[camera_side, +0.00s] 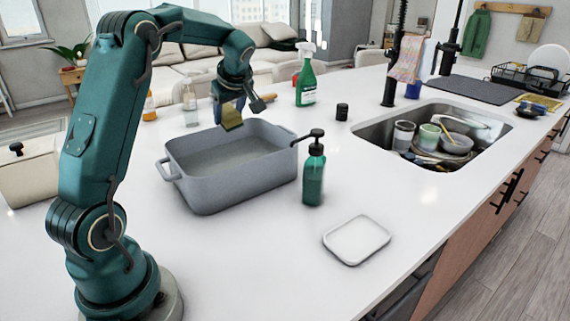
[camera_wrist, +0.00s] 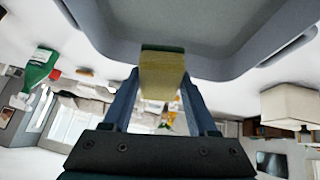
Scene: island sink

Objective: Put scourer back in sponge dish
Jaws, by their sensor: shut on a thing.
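The scourer (camera_side: 231,115) is a small yellow block with a darker green side. In the wrist view the scourer (camera_wrist: 162,72) sits between the two fingers of my gripper (camera_wrist: 160,90). A shallow white dish (camera_side: 357,239), which looks like the sponge dish, lies on the counter at the front right, apart from my gripper. It appears empty.
The grey basin (camera_side: 185,189) stands between my arm and a green soap pump bottle (camera_side: 314,176). A green spray bottle (camera_side: 306,82) and a small black jar (camera_side: 342,112) stand behind. The sink (camera_side: 480,112) holds dishes. The counter around the dish is clear.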

